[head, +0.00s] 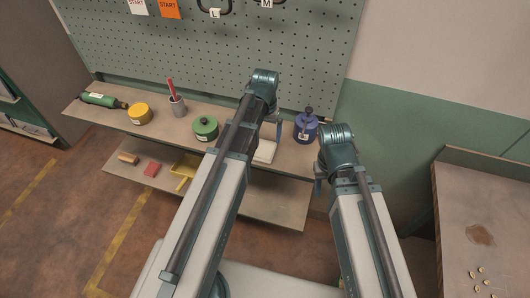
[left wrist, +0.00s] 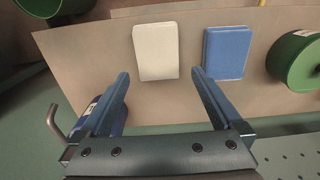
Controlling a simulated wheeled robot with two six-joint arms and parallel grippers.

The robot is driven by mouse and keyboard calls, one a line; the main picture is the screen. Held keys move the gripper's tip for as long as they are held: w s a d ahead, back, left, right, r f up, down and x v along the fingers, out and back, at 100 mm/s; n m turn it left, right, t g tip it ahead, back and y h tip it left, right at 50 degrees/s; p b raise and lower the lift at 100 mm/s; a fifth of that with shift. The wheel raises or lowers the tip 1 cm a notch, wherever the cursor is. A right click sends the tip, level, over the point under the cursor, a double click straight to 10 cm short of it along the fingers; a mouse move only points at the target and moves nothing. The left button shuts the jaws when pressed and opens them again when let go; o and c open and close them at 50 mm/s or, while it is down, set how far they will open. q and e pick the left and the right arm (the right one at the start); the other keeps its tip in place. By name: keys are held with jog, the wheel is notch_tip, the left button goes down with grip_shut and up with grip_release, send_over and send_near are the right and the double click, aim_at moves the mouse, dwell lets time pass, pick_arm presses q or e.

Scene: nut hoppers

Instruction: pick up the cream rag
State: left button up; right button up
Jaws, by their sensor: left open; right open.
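The cream rag (head: 266,151) lies flat and folded on the upper shelf, partly behind my left arm in the head view. In the left wrist view the cream rag (left wrist: 157,48) lies just beyond the fingertips, about centred between them. My left gripper (left wrist: 160,75) is open, with nothing between its fingers. In the head view my left gripper (head: 278,128) hangs near the rag, and its fingers are hard to make out. My right gripper (head: 318,186) is low at the right, mostly hidden by its own wrist, away from the rag.
A blue folded rag (left wrist: 226,52) lies beside the cream one, with a green tin (left wrist: 297,62) farther right. A purple-blue can (head: 306,127) stands close by on the shelf (head: 232,119). The pegboard (head: 300,60) rises behind. A workbench (head: 490,205) stands at right.

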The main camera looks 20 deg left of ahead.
aim_at(266, 145)
pick_arm(q)
jog(key=shift+w+d+f+b, duration=0.15)
jog(key=shift+f+b, duration=2.35)
jog(key=shift+f, duration=0.15)
jog(key=shift+r, duration=0.1)
jog(key=c, duration=1.3)
jog(key=shift+o, duration=0.2)
notch_tip(266, 145, up, 10)
jog(key=p, duration=1)
